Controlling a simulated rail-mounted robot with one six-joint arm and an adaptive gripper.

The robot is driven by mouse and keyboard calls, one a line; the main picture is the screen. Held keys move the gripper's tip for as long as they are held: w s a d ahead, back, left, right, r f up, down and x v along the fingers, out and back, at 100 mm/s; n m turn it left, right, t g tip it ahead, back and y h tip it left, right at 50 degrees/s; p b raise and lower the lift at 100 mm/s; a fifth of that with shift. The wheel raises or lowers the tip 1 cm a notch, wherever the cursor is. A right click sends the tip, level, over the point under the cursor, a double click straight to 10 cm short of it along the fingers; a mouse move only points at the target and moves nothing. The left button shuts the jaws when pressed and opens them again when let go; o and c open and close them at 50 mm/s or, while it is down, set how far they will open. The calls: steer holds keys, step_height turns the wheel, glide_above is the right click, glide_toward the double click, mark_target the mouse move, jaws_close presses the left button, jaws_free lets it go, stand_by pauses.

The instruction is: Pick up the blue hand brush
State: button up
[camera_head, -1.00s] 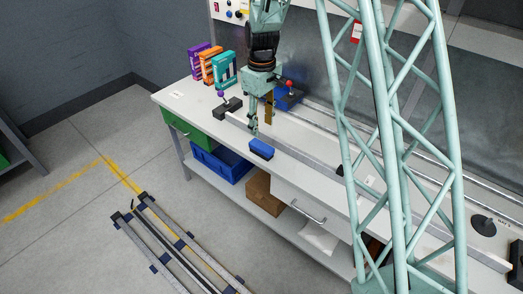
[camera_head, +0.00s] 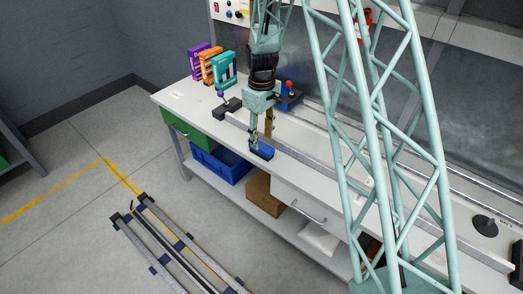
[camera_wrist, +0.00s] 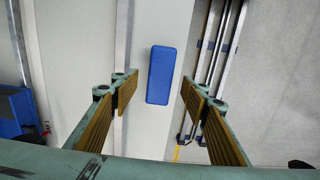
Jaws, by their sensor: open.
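The blue hand brush (camera_head: 262,151) lies on the white workbench near its front edge in the head view. In the wrist view the brush (camera_wrist: 161,75) shows as a plain blue block, upright in the picture and a little beyond the fingertips. My gripper (camera_head: 261,140) is above the brush, pointing down. In the wrist view my gripper (camera_wrist: 155,90) is open, with one ribbed yellow-brown finger pad on each side of the brush's line. Nothing is between the pads; I cannot tell the exact height of the fingertips over the brush.
A metal rail (camera_head: 310,162) runs along the workbench (camera_head: 205,104) behind the brush. Purple, orange and teal boxes (camera_head: 223,70) stand at the back left. A blue box (camera_head: 288,101) with a red knob is behind my gripper. Blue bins (camera_head: 222,164) sit on the lower shelf.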

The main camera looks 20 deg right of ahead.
mark_target(262, 145)
steer(key=shift+f, duration=0.1)
steer(key=shift+f+b, duration=0.45)
steer(key=shift+f, duration=2.05)
steer(key=shift+c, duration=0.5)
steer(key=c, duration=0.9)
steer(key=shift+r, duration=0.1)
steer(key=shift+r+p, duration=0.35)
steer(key=shift+r, duration=1.25)
steer(key=shift+s+r, duration=0.1)
steer(key=shift+s, duration=0.1)
steer(key=s, duration=0.5)
steer(key=s+a+r, duration=0.1)
steer(key=s, duration=0.9)
steer(key=shift+s+a+r+p, duration=0.2)
steer(key=shift+s+a+p, duration=0.1)
steer(key=shift+a, duration=0.1)
